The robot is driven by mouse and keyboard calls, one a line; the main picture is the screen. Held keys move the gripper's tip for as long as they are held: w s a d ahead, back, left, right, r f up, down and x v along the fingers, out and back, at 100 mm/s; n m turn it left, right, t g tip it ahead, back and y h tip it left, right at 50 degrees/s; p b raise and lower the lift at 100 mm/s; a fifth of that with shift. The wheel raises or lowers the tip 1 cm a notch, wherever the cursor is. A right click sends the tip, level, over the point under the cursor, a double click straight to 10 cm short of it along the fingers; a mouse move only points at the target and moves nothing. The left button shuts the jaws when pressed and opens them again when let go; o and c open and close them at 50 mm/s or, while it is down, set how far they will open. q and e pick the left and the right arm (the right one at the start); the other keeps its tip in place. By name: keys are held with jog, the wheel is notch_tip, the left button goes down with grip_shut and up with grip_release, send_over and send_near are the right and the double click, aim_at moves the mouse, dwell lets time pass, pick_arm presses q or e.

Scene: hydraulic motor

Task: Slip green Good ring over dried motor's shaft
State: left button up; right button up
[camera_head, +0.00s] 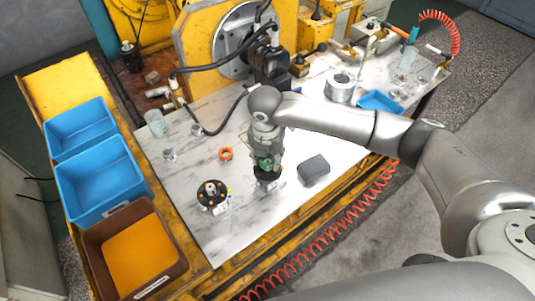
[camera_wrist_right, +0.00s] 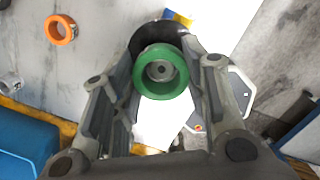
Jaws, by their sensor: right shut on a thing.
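My right gripper (camera_head: 266,158) points down over the table and is shut on the green ring (camera_head: 265,163). In the right wrist view the green ring (camera_wrist_right: 162,92) sits between the two fingers (camera_wrist_right: 160,88). A motor (camera_head: 268,181) with a dark body stands upright directly below. Its grey shaft end (camera_wrist_right: 161,70) shows inside the ring's opening in the wrist view. I cannot tell whether the ring is around the shaft or just above it. My left gripper is not in view.
An orange ring (camera_head: 226,154) and a black round part with coloured dots (camera_head: 212,195) are left of the gripper. A dark grey box (camera_head: 313,169) lies close on the right. Blue bins (camera_head: 100,180) and a brown bin (camera_head: 133,250) line the left edge.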

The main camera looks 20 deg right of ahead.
jog(key=shift+f+b, duration=0.3)
jog(key=shift+f, duration=0.6)
jog(key=o, duration=0.8)
notch_tip(320, 180, up, 6)
jog(key=p, duration=0.6)
jog(key=shift+r+p, duration=0.1)
jog(key=shift+p, duration=0.2)
